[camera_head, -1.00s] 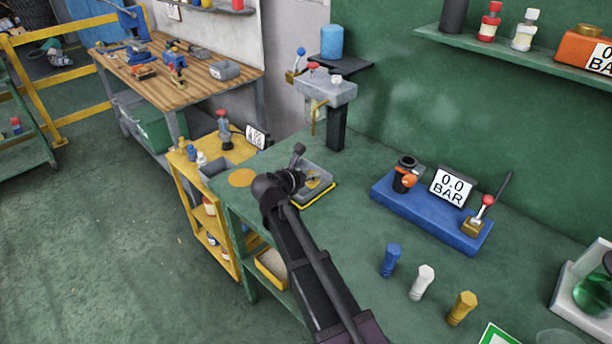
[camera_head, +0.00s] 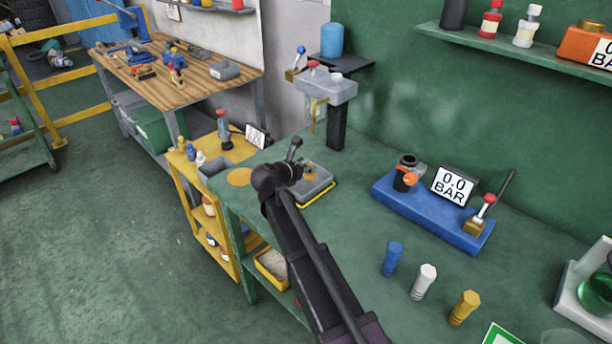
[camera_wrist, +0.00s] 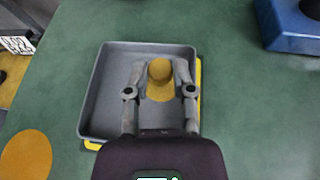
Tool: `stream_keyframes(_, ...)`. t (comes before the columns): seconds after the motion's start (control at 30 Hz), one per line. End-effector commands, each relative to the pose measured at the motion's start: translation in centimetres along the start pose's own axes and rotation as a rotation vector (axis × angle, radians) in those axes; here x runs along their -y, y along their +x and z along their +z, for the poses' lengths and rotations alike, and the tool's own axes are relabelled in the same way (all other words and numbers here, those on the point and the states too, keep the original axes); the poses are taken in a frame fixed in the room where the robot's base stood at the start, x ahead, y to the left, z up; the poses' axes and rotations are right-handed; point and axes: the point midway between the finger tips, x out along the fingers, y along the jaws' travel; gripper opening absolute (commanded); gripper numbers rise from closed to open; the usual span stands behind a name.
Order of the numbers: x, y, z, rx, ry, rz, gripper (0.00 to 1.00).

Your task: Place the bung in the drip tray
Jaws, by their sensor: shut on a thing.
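The drip tray (camera_wrist: 90,105) is a grey square shallow tray with a yellow edge below it, on the green bench. It also shows in the head view (camera_head: 322,188). My gripper (camera_wrist: 159,72) is over the tray, towards its right side in the wrist view. In the head view my gripper (camera_head: 308,172) is at the tray, partly hiding it. Its fingers are shut on the bung (camera_wrist: 159,69), a small ochre round-topped piece. A yellow patch lies just below the bung in the wrist view. I cannot tell whether the bung touches the tray floor.
A blue base (camera_head: 430,215) with a gauge stands right of the tray. Blue (camera_head: 392,259), white (camera_head: 423,281) and yellow (camera_head: 463,308) plugs stand near the front. A grey tap stand (camera_head: 336,125) is behind the tray. A flat yellow disc (camera_wrist: 26,160) lies left of it.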

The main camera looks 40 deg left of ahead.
Motion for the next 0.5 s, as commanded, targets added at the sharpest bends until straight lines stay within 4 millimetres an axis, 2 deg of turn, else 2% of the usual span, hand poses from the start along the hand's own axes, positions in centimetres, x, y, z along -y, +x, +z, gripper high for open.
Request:
stream_keyframes(0.03,0.0,0.3,-0.9,0.000,0.000,0.000,0.00)
stream_keyframes(0.2,0.0,0.8,-2.1,0.000,0.000,0.000,0.00)
stream_keyframes(0.5,0.0,0.9,-2.4,0.000,0.000,0.000,0.00)
